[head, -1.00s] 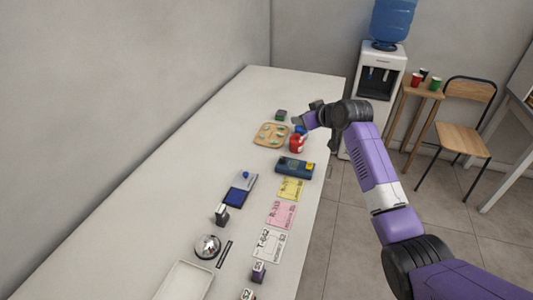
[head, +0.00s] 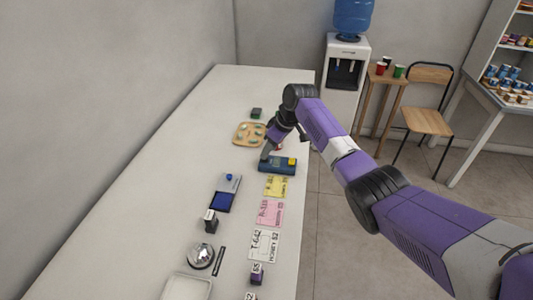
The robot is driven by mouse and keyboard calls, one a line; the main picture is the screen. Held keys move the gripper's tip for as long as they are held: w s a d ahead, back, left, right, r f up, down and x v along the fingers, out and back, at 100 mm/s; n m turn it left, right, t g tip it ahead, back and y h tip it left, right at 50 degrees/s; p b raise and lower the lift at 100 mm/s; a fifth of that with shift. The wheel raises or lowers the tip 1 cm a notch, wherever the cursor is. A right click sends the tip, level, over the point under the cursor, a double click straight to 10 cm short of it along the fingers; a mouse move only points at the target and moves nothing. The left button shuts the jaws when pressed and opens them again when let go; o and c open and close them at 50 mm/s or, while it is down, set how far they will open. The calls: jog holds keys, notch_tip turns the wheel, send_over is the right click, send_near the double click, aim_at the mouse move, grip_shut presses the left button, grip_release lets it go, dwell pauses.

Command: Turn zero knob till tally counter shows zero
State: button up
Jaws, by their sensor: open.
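My gripper (head: 266,153) is open, pointing down at the left end of a flat teal-blue device (head: 279,167). A red object (head: 280,148) is mostly hidden behind my gripper.
A wooden tray (head: 243,138) and a small dark box (head: 256,112) stand behind on the counter (head: 160,190). Yellow, pink and white cards (head: 270,212) lie in front. A blue pad (head: 221,202), a black stamp (head: 210,221) and a bell (head: 201,255) stand left of the cards.

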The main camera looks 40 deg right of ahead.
jog(key=shift+x, duration=1.65)
jog(key=shift+c, duration=0.4)
grip_shut()
